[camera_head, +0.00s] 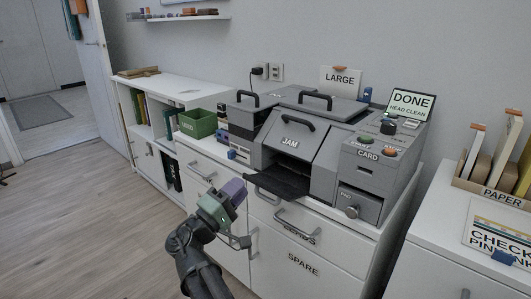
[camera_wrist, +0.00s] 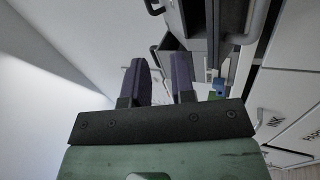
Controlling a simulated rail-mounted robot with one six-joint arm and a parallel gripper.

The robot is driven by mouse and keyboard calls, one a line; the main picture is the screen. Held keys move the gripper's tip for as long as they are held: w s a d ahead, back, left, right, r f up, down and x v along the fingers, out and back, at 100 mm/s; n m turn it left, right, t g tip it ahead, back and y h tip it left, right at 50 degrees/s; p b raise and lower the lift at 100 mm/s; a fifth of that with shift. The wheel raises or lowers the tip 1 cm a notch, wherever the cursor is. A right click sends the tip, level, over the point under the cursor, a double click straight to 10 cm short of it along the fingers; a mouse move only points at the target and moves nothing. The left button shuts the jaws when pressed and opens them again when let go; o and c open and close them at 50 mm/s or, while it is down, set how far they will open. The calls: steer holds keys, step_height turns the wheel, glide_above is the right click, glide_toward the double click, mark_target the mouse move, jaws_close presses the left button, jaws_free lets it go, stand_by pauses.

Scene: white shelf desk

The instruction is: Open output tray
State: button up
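The grey printer (camera_head: 318,150) stands on the white cabinet, with a front panel labelled JAM. A dark tray (camera_head: 281,183) sticks out from the opening below that panel; I take it to be the output tray. My gripper (camera_head: 240,190) is in front of the cabinet, to the left of the tray and apart from it. In the wrist view, its two purple fingers (camera_wrist: 158,72) stand apart with nothing held between them. Grey and dark parts of the furniture or printer show beyond the fingers, but I cannot tell whether the tray is among them.
Drawers with bar handles (camera_head: 297,229) are below the printer, one labelled SPARE. A green bin (camera_head: 198,123) and a small blue object (camera_head: 232,154) are to the left. A screen (camera_head: 411,103) reads DONE, HEAD CLEAN. A paper holder (camera_head: 492,187) stands at the right. The left floor is clear.

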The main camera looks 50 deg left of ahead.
mark_target(265, 199)
step_height(265, 199, down, 6)
steer(key=d+n+g+b, duration=0.1)
steer(key=n+g, duration=0.1)
steer(key=g, duration=0.4)
steer(key=b+x, duration=0.1)
steer(key=x, duration=0.9)
steer(key=shift+d+b, duration=0.15)
steer(key=shift+b, duration=0.15)
jaws_close()
steer(key=shift+f, duration=0.1)
